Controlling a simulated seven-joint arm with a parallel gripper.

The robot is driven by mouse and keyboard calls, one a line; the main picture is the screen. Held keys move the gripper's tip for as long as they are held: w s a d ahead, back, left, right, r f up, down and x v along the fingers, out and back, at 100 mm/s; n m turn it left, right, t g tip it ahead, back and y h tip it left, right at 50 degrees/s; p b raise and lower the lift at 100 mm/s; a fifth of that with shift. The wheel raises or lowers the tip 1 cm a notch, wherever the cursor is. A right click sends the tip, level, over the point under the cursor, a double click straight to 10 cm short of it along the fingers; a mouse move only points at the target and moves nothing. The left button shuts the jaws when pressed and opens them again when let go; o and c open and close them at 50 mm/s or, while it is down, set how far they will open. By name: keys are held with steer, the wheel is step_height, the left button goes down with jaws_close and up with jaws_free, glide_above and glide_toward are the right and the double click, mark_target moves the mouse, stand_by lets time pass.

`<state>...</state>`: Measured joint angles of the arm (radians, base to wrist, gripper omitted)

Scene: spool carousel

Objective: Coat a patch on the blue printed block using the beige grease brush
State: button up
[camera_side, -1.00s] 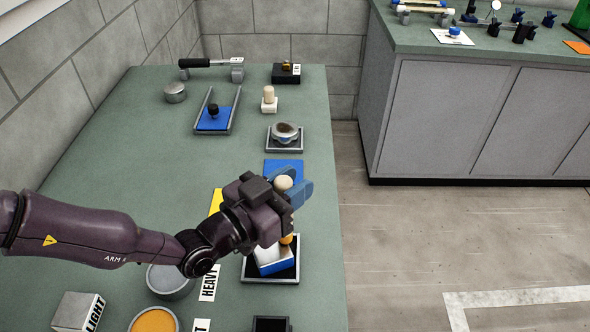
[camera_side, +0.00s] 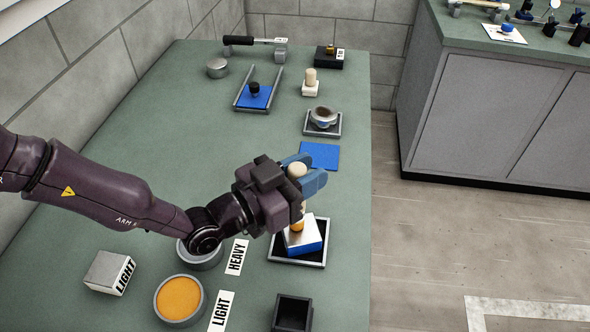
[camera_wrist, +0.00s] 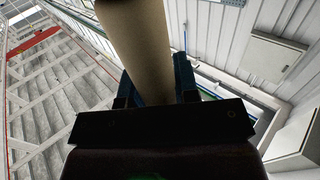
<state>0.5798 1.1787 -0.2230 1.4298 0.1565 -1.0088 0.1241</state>
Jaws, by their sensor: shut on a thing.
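My gripper (camera_side: 303,178) is shut on the beige brush (camera_side: 297,170), whose pale rounded top shows between the blue fingers in the side view. In the wrist view the brush is a thick beige cylinder (camera_wrist: 137,45) between the fingers. A block with a blue lower part and a pale silver top (camera_side: 305,240) sits at an angle in a dark tray (camera_side: 283,259), below my gripper. An orange patch or tip (camera_side: 296,227) shows at the block's top, under the brush. I cannot tell whether it belongs to brush or block, or whether they touch.
A bowl of orange grease (camera_side: 180,299) stands front left, by a LIGHT label (camera_side: 221,311). A grey bowl (camera_side: 203,262) by the HEAVY label (camera_side: 236,257) is partly behind my arm. A blue mat (camera_side: 319,156) lies behind the tray, an open black box (camera_side: 292,313) in front.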

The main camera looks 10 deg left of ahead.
steer(key=shift+s+f, duration=0.1)
steer(key=shift+s, duration=0.6)
steer(key=shift+w+d, duration=0.85)
steer(key=shift+d, duration=1.3)
step_height(320, 180, up, 8)
